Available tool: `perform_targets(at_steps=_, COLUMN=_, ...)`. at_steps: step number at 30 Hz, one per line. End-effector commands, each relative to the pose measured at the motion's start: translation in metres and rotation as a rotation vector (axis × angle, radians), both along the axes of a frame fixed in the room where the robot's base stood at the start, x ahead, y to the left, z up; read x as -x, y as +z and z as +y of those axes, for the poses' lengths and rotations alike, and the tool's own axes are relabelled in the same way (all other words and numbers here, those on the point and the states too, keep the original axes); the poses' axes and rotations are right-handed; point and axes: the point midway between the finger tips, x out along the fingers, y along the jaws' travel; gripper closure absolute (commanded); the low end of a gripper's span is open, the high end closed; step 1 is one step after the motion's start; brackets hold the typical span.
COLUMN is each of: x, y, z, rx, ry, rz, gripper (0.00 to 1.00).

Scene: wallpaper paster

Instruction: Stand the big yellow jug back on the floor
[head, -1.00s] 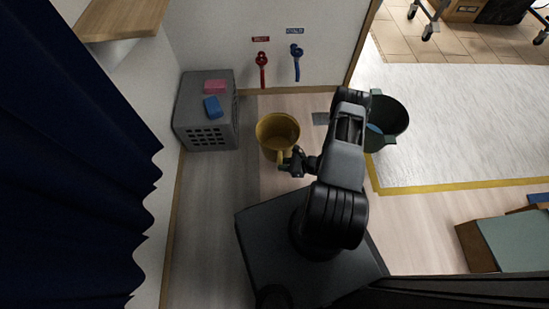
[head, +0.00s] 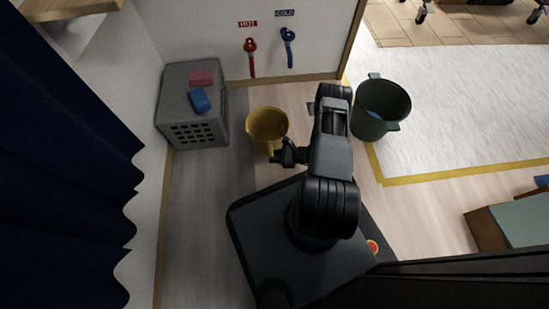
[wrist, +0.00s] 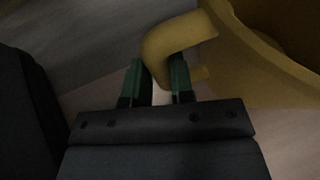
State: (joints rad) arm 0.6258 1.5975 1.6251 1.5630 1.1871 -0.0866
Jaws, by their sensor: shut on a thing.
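The big yellow jug (head: 268,122) is in the middle of the head view, its open top facing up toward the camera. I cannot tell whether its base touches the floor. In the wrist view the jug's body (wrist: 270,60) fills the upper right, with its handle (wrist: 172,42) curving down on the left. My gripper (head: 277,156) is at the handle side of the jug. In the wrist view its green-tipped fingers (wrist: 163,80) stand on either side of the handle and are shut on it. The jug's underside is hidden.
A grey crate (head: 180,133) with a pink and a blue sponge stands left of the jug by the wall. A dark green bucket (head: 380,108) stands to the right. Red and blue taps (head: 288,48) are on the wall behind. Bare floor (head: 230,165) lies around the jug.

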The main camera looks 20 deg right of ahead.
Motion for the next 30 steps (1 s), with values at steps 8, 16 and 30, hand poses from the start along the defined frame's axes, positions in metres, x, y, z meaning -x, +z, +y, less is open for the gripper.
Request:
perform_targets(at_steps=8, x=-0.0005, y=0.0009, z=-0.0011, rx=0.000, ry=0.000, rz=-0.002, gripper=1.00)
perform_targets(at_steps=16, x=-0.0005, y=-0.0018, z=-0.0011, rx=0.001, ry=-0.001, rz=-0.001, gripper=0.62)
perform_targets(at_steps=30, x=0.0001, y=0.0040, z=-0.0042, rx=0.001, ry=0.000, rz=-0.002, gripper=0.52)
